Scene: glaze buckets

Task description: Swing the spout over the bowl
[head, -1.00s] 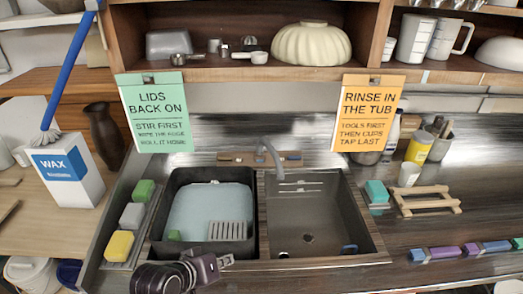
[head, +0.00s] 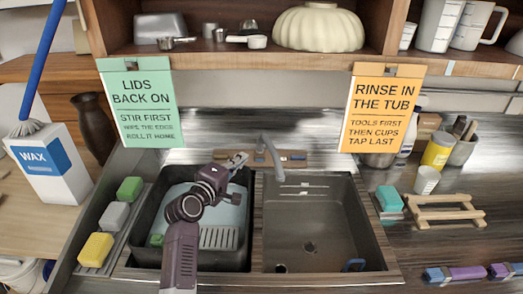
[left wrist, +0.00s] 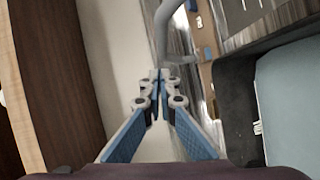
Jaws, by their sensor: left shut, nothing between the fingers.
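The grey tap spout (head: 270,155) rises behind the divider between the two sink basins. Its end points forward near the back left corner of the empty right basin (head: 312,225). The left basin holds a dark tub (head: 150,200) with pale blue water. My left gripper (head: 238,159) is shut and empty, just left of the spout above the back of the tub. In the left wrist view its fingertips (left wrist: 158,76) meet, and the curved spout (left wrist: 163,30) shows just beyond them. I cannot tell whether they touch it. My right gripper is not in view.
Green, grey and yellow sponges (head: 114,215) lie left of the basins. Two signs (head: 140,105) hang from the shelf (head: 230,64) above. A wooden rack (head: 445,210) and a teal sponge (head: 389,199) lie on the right counter. The right basin is mostly clear.

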